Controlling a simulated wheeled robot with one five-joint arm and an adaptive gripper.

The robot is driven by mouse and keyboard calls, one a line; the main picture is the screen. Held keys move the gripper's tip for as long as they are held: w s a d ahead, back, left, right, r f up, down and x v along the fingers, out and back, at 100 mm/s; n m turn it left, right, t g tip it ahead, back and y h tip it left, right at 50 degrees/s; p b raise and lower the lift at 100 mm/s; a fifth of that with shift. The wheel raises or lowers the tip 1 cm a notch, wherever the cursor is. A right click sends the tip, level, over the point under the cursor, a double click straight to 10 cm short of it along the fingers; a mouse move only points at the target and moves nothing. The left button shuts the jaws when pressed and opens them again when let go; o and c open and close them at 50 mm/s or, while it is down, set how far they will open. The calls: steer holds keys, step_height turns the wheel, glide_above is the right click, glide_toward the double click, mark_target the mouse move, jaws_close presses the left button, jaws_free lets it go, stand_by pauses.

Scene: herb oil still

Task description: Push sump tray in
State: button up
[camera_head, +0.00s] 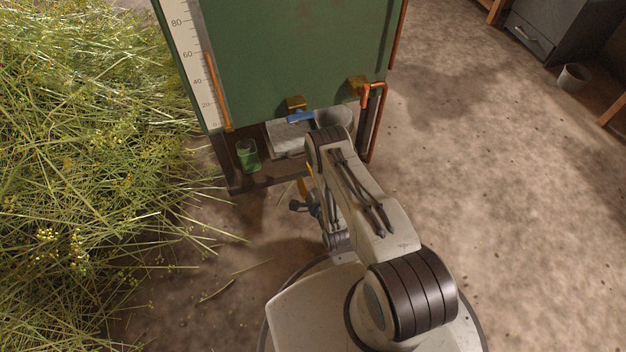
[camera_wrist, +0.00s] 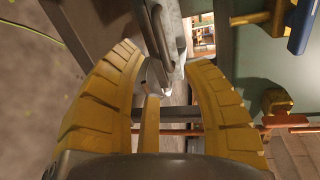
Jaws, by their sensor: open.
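A light grey tray, which looks like the sump tray (camera_head: 286,141), sits low in the bottom opening of the green still (camera_head: 290,60). My arm hides its right part. My gripper (camera_wrist: 164,57) is open, with its two yellow fingers spread wide. In the head view only slivers of yellow show below the tray, in front of the still. In the wrist view a grey metal edge with a bar-like part (camera_wrist: 168,30) lies ahead between the fingertips; it may be the tray's front. I cannot tell whether the fingers touch it.
A glass of green liquid (camera_head: 248,155) stands left of the tray. A brass valve with a blue handle (camera_head: 300,117) hangs above it. Copper pipe (camera_head: 376,120) runs at the right. Cut herbs (camera_head: 80,150) cover the left floor; the right floor is mostly clear.

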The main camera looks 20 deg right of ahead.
steer(key=shift+s+r, duration=0.15)
steer(key=shift+s, duration=0.5)
steer(key=shift+s+r, duration=0.15)
steer(key=shift+s, duration=0.45)
